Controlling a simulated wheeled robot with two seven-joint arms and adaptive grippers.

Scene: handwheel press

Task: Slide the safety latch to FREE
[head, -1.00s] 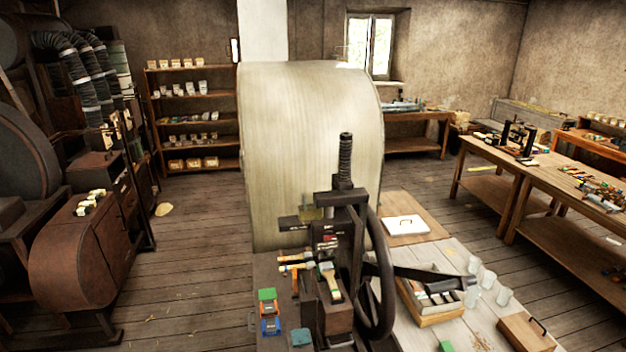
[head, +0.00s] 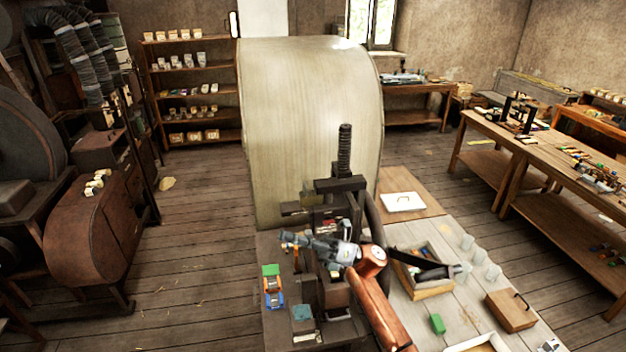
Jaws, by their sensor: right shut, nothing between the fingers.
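The dark handwheel press (head: 340,186) stands at the middle of the view, its threaded screw (head: 345,150) upright on top. Its handwheel (head: 374,212) is at the right side, partly hidden by my right arm. A small red and white marking (head: 330,223) shows on the press front. I cannot make out the safety latch or its position; my gripper covers part of the press front. My right gripper (head: 288,238) is shut and empty, pointing left across the press front; I cannot tell whether it touches anything. My left gripper is not in view.
Green, orange and blue items (head: 272,286) and a teal block (head: 303,312) lie by the press base. Right of the press are an open wooden tray (head: 432,291), several clear glasses (head: 467,242), a green block (head: 438,323) and a wooden box (head: 511,310). A large pale drum (head: 310,130) stands behind.

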